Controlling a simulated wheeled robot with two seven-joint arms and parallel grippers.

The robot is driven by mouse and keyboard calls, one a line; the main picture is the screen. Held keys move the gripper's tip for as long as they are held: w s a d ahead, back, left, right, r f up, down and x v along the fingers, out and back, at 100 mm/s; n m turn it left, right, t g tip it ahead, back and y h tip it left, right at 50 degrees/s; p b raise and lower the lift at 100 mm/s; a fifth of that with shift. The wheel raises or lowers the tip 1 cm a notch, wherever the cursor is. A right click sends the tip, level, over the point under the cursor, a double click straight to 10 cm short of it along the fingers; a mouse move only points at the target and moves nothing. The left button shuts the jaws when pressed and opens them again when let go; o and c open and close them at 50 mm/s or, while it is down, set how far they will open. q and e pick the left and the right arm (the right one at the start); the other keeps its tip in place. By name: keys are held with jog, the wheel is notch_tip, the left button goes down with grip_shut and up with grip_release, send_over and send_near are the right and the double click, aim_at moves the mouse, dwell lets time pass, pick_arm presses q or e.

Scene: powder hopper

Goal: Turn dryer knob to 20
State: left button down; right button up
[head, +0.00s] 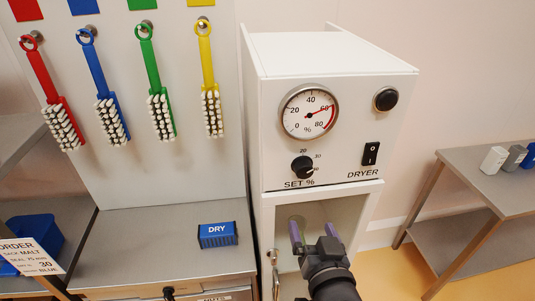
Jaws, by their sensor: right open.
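The dryer knob (302,167) is a small black dial above the words SET % on the front of the white dryer box (335,180). The numbers 20 above it and 30 to its upper right are readable. Its pointer seems to face right, past the 30, but it is too small to read surely. My right gripper (313,232) is open and empty, below the knob in front of the box's open recess, apart from the knob. My left gripper is out of view.
A black rocker switch (371,153) marked DRYER and a black round button (386,99) are right of the gauge. A steel table (480,185) stands at right.

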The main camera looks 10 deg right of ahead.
jog(key=t, duration=0.1)
send_near(306, 174)
jog(key=shift+m, duration=0.3)
jog(key=w, duration=1)
jog(key=shift+a+p, duration=0.15)
jog(key=shift+p, duration=0.2)
grip_shut()
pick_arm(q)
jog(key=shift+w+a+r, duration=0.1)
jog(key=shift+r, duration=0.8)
pick_arm(e)
jog(key=n+p, duration=0.1)
jog(key=n, duration=0.4)
jog(key=shift+n, duration=0.4)
pick_arm(q)
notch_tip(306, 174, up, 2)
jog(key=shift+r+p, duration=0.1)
jog(key=shift+p, duration=0.5)
pick_arm(e)
jog(key=n, duration=0.6)
jog(key=shift+f+t, duration=0.1)
jog(key=shift+t, duration=0.2)
jog(key=shift+n, duration=0.3)
